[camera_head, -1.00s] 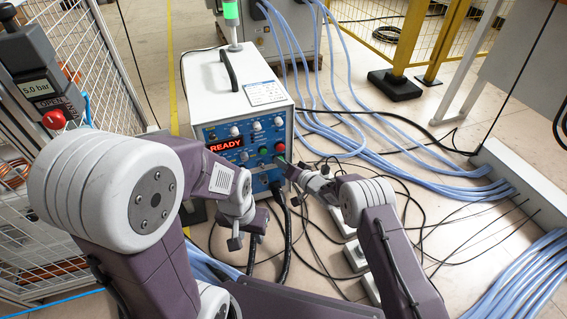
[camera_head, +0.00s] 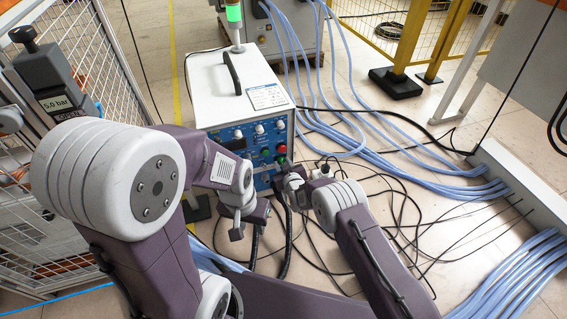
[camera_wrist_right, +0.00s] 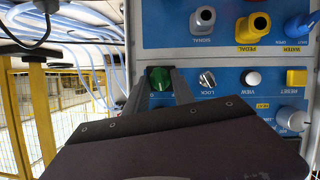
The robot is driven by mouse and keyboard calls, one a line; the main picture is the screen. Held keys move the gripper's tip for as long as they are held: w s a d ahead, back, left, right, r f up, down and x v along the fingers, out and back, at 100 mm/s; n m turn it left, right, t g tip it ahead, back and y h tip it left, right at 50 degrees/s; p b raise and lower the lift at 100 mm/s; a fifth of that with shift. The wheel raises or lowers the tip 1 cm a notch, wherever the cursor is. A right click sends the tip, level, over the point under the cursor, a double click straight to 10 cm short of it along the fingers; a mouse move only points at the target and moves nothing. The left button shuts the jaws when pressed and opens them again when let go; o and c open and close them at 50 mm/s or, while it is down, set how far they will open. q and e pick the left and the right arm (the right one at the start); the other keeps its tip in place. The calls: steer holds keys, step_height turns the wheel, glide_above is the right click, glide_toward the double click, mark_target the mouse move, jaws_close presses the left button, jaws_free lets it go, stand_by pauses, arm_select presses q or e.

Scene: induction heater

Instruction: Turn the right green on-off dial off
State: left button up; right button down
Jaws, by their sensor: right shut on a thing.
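The green on-off dial (camera_wrist_right: 160,78) is on the blue front panel (camera_wrist_right: 215,90) of the white heater box, which the head view shows in the middle (camera_head: 228,88). In the right wrist view the panel lettering is upside down, and the dial is partly covered by my fingers. My right gripper (camera_head: 284,168) is at the panel's lower right, shut on the dial. It also shows in the right wrist view (camera_wrist_right: 159,90). The dial's pointer direction is hard to read. My left gripper (camera_head: 248,225) hangs empty in front of the box, fingers apart.
A red button (camera_head: 282,149) is just above the dial. A LOCK switch (camera_wrist_right: 207,79) and a VIEW button (camera_wrist_right: 251,78) sit beside it. The panel display (camera_head: 233,144) is dark. The stack light (camera_head: 233,13) is green. Blue hoses (camera_head: 430,180) and black cables cover the floor at right.

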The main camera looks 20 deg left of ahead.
steer(key=shift+s+a+f+n+t+h+b, duration=0.1)
steer(key=shift+n+t+h+b, duration=0.35)
steer(key=shift+n, duration=0.75)
steer(key=shift+s+a+f+n+t+h+b, duration=0.15)
steer(key=shift+n+t+h, duration=0.5)
steer(key=shift+n, duration=0.55)
steer(key=shift+w+r, duration=0.1)
steer(key=c, duration=1.1)
jaws_free()
